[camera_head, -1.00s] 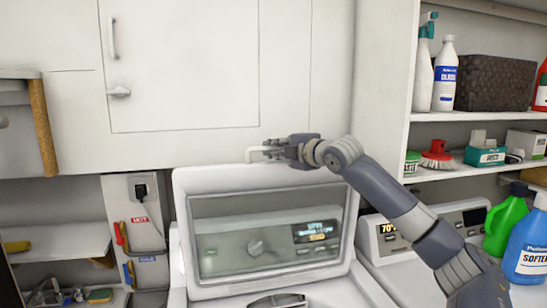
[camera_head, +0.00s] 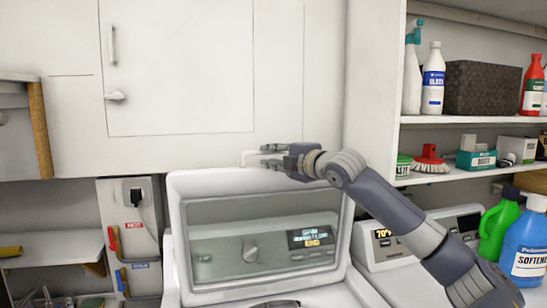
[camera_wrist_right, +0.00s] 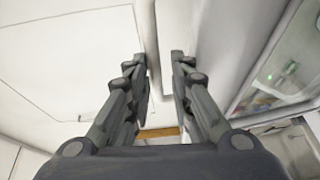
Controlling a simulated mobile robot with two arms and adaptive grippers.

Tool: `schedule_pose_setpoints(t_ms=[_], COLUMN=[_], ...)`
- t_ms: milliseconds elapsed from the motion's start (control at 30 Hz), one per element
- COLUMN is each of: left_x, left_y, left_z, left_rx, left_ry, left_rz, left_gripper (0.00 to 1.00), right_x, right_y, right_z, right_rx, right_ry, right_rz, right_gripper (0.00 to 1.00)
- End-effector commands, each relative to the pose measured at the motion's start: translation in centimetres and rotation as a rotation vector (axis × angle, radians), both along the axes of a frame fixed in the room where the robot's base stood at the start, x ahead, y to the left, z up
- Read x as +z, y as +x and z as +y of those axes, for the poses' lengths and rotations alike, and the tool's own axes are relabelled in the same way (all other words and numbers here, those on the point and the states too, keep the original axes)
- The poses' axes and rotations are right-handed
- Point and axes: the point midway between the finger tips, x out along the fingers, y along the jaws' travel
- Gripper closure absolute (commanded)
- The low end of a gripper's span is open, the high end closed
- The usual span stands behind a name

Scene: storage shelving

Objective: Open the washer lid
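The washer lid (camera_head: 190,185) is white with a see-through window and stands raised, near upright, above the washer. The control panel shows through the window. My right gripper (camera_head: 263,156) is at the lid's top edge, close to the white cabinet front behind it. A thin white bar shows at its fingertips in the head view. In the wrist view the right gripper's fingers (camera_wrist_right: 160,60) are apart, with the lid (camera_wrist_right: 215,50) at the right and white surface between and beyond them. Whether they touch the lid is unclear. My left gripper is out of view.
A white cabinet (camera_head: 185,60) hangs right behind the lid. Shelves with several bottles and boxes stand at the right. A second appliance (camera_head: 385,245), a green jug (camera_head: 498,228) and a blue softener bottle (camera_head: 528,245) are right of the washer, near my right arm.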

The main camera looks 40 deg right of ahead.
Motion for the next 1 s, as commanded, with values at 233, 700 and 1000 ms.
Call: schedule_pose_setpoints(t_ms=[233, 700, 1000], left_x=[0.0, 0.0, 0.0], left_y=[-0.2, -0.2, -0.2], left_z=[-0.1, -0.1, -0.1], left_rx=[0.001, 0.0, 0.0], left_ry=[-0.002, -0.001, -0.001], left_rz=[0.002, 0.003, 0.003], left_gripper=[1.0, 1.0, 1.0], right_x=[-0.1, -0.1, 0.5], right_y=[0.0, -2.2, -3.9], right_z=[0.0, -0.6, 0.6], right_rx=[0.0, -0.018, 0.0], right_ry=[0.001, -0.003, -0.012], right_rz=[0.002, 0.0, -0.003], right_gripper=[0.79, 0.79, 0.79])
